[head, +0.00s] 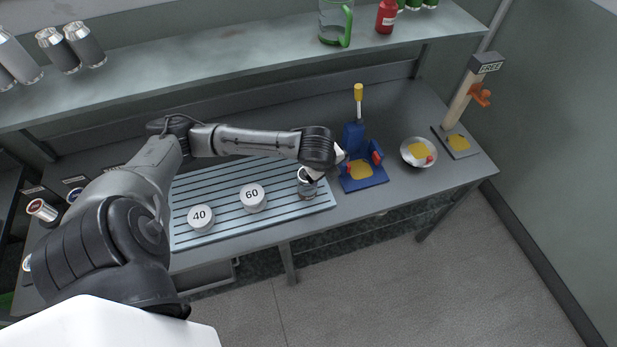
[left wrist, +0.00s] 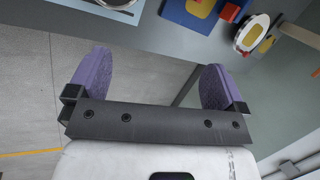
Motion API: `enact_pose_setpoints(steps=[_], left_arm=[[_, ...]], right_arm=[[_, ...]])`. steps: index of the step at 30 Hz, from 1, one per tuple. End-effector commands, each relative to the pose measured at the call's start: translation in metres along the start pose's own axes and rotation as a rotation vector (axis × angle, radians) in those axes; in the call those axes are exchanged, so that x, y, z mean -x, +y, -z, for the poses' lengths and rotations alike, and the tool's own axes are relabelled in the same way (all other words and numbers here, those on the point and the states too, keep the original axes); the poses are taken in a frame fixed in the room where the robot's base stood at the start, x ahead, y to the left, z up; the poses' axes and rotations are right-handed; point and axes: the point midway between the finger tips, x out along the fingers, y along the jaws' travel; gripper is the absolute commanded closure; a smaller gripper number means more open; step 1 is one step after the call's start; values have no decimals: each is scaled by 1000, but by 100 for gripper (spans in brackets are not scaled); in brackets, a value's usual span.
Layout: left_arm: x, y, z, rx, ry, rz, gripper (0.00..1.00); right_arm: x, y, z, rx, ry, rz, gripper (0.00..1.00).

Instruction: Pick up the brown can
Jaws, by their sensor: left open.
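A small can (head: 307,188) with a silver rim and a partly hidden, brownish-grey side stands on the right end of the ribbed tray (head: 185,238) in the head view. A can with a reddish-brown side (head: 43,210) is at the far left of the bench, tilted in the picture. I cannot tell for certain which is the brown can. My left gripper (head: 318,172) is by the tray can, its fingertips mostly hidden in the head view. In the left wrist view it (left wrist: 155,88) is open, with purple pads and nothing between them. My right gripper is not in view.
White discs marked 40 (head: 201,218) and 60 (head: 252,197) sit on the tray. Right of it are a blue fixture (head: 353,138), a white bowl (head: 407,162) and a post marked FREE (head: 460,100). A shelf (head: 200,65) with cans and a jug (head: 335,22) runs above.

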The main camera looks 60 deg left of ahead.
Motion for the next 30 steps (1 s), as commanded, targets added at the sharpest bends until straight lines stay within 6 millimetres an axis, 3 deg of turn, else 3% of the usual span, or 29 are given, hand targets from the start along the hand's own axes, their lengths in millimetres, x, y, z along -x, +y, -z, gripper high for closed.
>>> enact_pose_setpoints(steps=[1,3,9,18,24,30], left_arm=[[7,-5,-20,-107,-11,-44,2],[10,-4,-38,-268,7,-108,2],[13,4,-64,-692,136,-218,2],[13,15,-67,-1124,319,-222,2],[9,19,-65,-1232,366,-207,2],[-19,31,-59,-1245,374,-206,2]], right_arm=[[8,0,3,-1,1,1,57],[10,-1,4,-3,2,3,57],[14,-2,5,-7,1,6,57],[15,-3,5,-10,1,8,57],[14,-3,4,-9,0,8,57],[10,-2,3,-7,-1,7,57]])
